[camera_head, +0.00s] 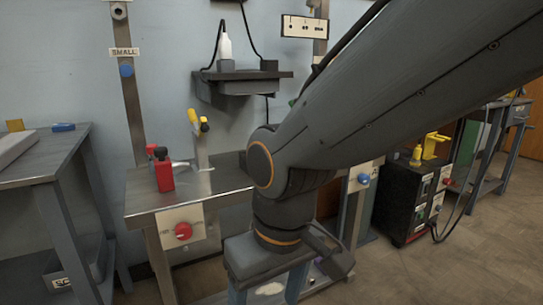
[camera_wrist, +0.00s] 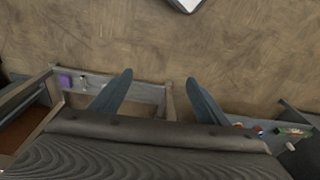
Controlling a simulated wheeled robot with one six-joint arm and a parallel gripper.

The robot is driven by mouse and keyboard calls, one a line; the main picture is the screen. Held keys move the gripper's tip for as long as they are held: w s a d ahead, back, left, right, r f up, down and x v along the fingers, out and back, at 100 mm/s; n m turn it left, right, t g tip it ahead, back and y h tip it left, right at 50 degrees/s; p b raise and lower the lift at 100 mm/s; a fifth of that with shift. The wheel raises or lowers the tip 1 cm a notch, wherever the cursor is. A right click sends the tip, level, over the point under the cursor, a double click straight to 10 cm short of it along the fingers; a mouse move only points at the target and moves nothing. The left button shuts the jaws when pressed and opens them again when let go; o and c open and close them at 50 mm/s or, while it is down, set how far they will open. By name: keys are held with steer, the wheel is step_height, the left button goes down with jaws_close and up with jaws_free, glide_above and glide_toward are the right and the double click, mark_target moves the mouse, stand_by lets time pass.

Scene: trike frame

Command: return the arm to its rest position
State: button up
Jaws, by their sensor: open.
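My arm (camera_head: 400,85) reaches in from the upper right of the head view and bends down at a round joint in front of the metal workbench (camera_head: 140,203). My gripper (camera_head: 266,290) hangs at the lower middle, pointing down. In the wrist view, the two blue-grey fingers of my gripper (camera_wrist: 158,78) are spread wide apart with nothing between them. Brown floor (camera_wrist: 150,40) and part of a light shelf edge show beyond them. The arm hides the right part of the workbench.
A red bottle (camera_head: 164,172) and a yellow-handled tool (camera_head: 198,135) stand on the workbench. A side table (camera_head: 45,150) stands left. A dark cabinet (camera_head: 408,195) stands right. Floor at the lower right is clear.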

steer(key=s+r+g+p, duration=0.1)
steer(key=s+r, duration=0.1)
steer(key=s, duration=0.3)
steer(key=d+r+m+p, duration=0.2)
steer(key=d+r+p, duration=0.4)
steer(key=r+p, duration=0.9)
steer(key=d+r+m+t+p, duration=0.1)
steer(key=d+r+p, duration=0.6)
steer(key=r+p, duration=0.8)
steer(key=d+r+m+t+h+p, duration=0.1)
steer(key=d+r+m+p, duration=0.2)
steer(key=d+r+p, duration=0.4)
step_height(320, 180, up, 8)
steer(key=p, duration=1.7)
steer(key=shift+d, duration=0.15)
steer(key=shift+w+f, duration=0.15)
